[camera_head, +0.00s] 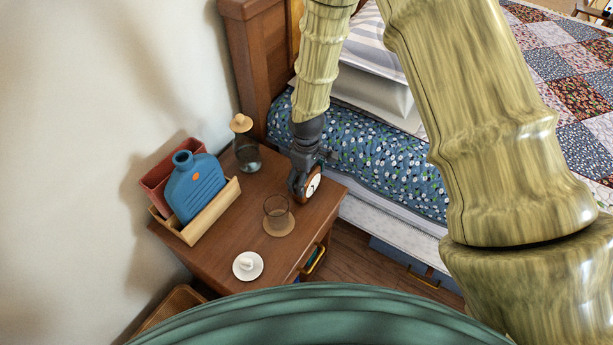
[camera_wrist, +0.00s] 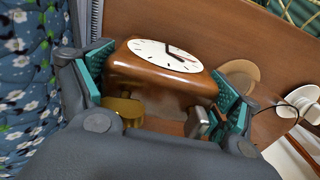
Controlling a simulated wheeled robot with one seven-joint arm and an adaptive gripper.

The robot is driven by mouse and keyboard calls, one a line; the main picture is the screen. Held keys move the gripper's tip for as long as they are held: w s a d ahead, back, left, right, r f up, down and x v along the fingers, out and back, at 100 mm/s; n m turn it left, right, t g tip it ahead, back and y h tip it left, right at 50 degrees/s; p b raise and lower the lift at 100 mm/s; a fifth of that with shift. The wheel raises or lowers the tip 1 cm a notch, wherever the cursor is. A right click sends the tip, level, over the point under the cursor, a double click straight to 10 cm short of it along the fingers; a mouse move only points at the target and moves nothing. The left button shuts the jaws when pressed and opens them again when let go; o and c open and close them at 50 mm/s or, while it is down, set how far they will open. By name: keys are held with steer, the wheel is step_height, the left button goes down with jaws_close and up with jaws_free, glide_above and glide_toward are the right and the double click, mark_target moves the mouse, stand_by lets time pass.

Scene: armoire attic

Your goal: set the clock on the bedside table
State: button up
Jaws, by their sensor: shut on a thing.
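The clock (camera_head: 309,187) is a small wooden block with a round white dial and dark hands. In the head view it is at the right back edge of the bedside table (camera_head: 215,262), beside the bed. My gripper (camera_head: 305,178) reaches down on it from above. In the wrist view the clock (camera_wrist: 160,75) sits between the two green-padded fingers of my gripper (camera_wrist: 165,85), which are shut on its sides. The brown tabletop (camera_wrist: 225,30) shows behind it. Whether the clock's base touches the tabletop is hard to tell.
A glass on a round coaster (camera_head: 279,223) stands just in front of the clock. A carafe with a wooden stopper (camera_head: 247,155), a wooden holder with a blue hot-water bottle (camera_head: 195,185) and a white saucer (camera_head: 248,266) are also on the table. The bed (camera_head: 370,150) borders its right side.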

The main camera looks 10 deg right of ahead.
steer(key=o, duration=1.2)
steer(key=shift+o, duration=0.2)
steer(key=shift+r, duration=0.1)
step_height(320, 180, up, 12)
steer(key=s+d+f+m+y+p, duration=0.1)
steer(key=s+d+f+m+p, duration=0.2)
steer(key=s+f, duration=1.15)
steer(key=s+d+f+m, duration=0.3)
steer(key=s, duration=0.6)
steer(key=s+d+f+m+p, duration=0.1)
steer(key=s+d+f+m, duration=0.2)
steer(key=s, duration=0.7)
steer(key=shift+d+f+h, duration=0.2)
steer(key=shift+f+h, duration=0.2)
steer(key=shift+f, duration=0.1)
